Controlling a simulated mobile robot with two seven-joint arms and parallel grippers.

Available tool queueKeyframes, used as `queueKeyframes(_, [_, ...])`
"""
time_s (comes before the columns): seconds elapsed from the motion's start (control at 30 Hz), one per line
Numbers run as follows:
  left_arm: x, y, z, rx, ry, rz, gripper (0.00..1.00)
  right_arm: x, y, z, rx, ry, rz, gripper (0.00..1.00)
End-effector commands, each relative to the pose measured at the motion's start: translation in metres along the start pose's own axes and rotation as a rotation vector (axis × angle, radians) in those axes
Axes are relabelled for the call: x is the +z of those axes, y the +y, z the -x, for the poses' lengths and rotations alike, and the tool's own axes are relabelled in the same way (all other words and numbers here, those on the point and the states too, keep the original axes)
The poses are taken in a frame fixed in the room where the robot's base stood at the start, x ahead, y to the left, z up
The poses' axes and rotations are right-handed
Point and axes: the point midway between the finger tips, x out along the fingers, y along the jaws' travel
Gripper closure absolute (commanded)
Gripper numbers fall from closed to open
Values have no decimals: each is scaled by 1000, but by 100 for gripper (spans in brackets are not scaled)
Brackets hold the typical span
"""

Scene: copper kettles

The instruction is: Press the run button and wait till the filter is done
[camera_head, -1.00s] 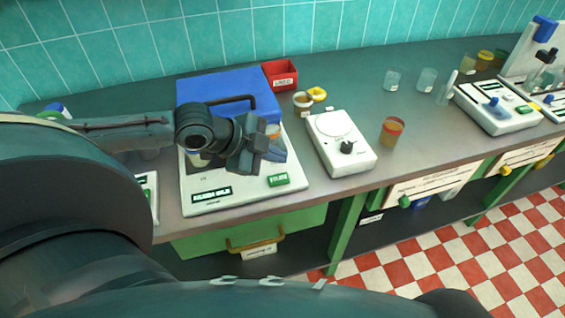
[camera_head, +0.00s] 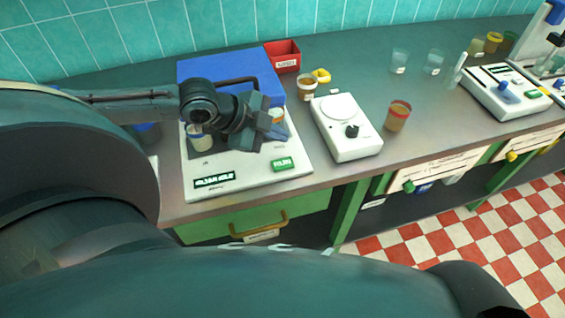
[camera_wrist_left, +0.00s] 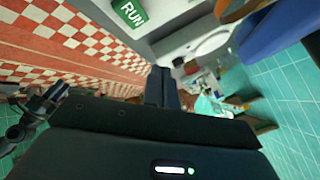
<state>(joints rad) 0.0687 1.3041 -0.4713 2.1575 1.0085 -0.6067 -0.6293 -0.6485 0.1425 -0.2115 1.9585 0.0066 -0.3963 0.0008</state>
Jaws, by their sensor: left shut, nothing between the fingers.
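The filter machine is a white unit (camera_head: 235,184) with a blue lid (camera_head: 222,70) and a dark display (camera_head: 214,180). Its green RUN button (camera_head: 282,163) is at the front right of the panel and looks uncovered. It also shows in the left wrist view (camera_wrist_left: 130,13), at the top. My left gripper (camera_head: 278,131) is shut and empty above the machine, just behind the button in the picture and apart from it. In the left wrist view its fingers (camera_wrist_left: 161,88) are together. A jar (camera_head: 200,140) stands at the machine's left; another, partly hidden, is behind my gripper. My right gripper is not in view.
A white device with a dark knob (camera_head: 345,130) stands right of the machine, with an amber jar (camera_head: 397,116) beside it. A red bin (camera_head: 283,56) and a small jar (camera_head: 307,87) are behind. Bare counter (camera_head: 440,118) lies farther right.

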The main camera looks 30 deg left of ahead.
Motion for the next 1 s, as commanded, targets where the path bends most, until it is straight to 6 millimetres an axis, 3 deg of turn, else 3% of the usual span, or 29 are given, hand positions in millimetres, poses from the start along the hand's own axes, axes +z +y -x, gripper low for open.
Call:
queueKeyframes(0.1, [14, 15, -20, 1, -1, 0, 100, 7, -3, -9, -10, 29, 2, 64])
queueKeyframes(0.4, [28, 28, -38, 2, -1, 2, 100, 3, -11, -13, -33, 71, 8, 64])
queueKeyframes(1.0, [31, 32, -43, 1, -1, 1, 100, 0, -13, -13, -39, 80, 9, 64])
